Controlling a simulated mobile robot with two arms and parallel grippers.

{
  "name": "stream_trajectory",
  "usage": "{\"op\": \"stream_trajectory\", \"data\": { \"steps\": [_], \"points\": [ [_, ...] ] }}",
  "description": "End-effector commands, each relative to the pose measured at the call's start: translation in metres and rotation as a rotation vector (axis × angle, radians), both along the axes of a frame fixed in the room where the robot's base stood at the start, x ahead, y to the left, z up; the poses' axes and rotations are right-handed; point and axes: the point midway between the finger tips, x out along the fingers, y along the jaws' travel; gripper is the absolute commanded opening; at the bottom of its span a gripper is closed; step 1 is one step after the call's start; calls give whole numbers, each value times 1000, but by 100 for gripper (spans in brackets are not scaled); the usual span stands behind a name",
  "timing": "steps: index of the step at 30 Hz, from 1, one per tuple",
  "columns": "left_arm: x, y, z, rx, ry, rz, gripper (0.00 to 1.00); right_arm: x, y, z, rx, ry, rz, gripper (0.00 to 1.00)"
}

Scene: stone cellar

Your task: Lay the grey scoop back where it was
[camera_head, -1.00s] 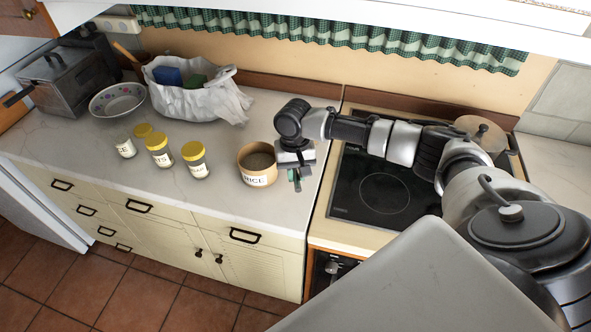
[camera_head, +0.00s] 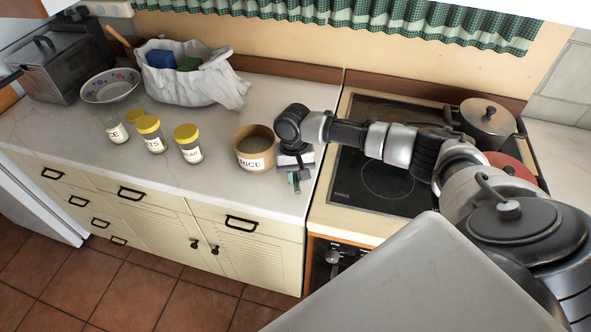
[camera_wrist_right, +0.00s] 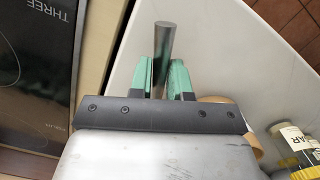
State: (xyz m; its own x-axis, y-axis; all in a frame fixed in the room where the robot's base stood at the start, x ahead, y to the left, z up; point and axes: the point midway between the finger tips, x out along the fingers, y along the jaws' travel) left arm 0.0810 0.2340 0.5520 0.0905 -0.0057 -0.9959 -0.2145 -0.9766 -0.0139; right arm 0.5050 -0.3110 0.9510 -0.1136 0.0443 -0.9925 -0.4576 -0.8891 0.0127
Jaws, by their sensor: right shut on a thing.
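My right gripper (camera_head: 295,184) is over the counter near its front right end, just right of the rice tub. Its green fingers (camera_wrist_right: 165,78) are shut on the grey scoop (camera_wrist_right: 165,42), which shows in the right wrist view as a smooth grey rod between the fingertips. The scoop's other end is hidden, and I cannot tell whether it touches the counter. The rice tub (camera_head: 254,161), brown with a white label, stands open on the counter (camera_head: 217,196). My left gripper is not in view.
Several yellow-lidded jars, including one (camera_head: 188,150) nearest the tub, stand to the left. A patterned bowl (camera_head: 111,90), a white bag (camera_head: 200,92) and a metal box (camera_head: 62,66) are behind. The hob (camera_head: 375,184) lies right, with a lidded pot (camera_head: 487,122) at its back.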

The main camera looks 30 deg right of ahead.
Motion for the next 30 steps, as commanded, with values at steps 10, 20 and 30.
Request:
{"op": "stream_trajectory", "data": {
  "steps": [10,20,30],
  "points": [
    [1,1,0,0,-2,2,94,0,0,-3,0,0,0,0],
    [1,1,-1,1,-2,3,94,0,0,-7,0,1,-1,0],
    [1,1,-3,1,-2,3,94,0,0,-14,0,1,-1,0]
  ]
}}
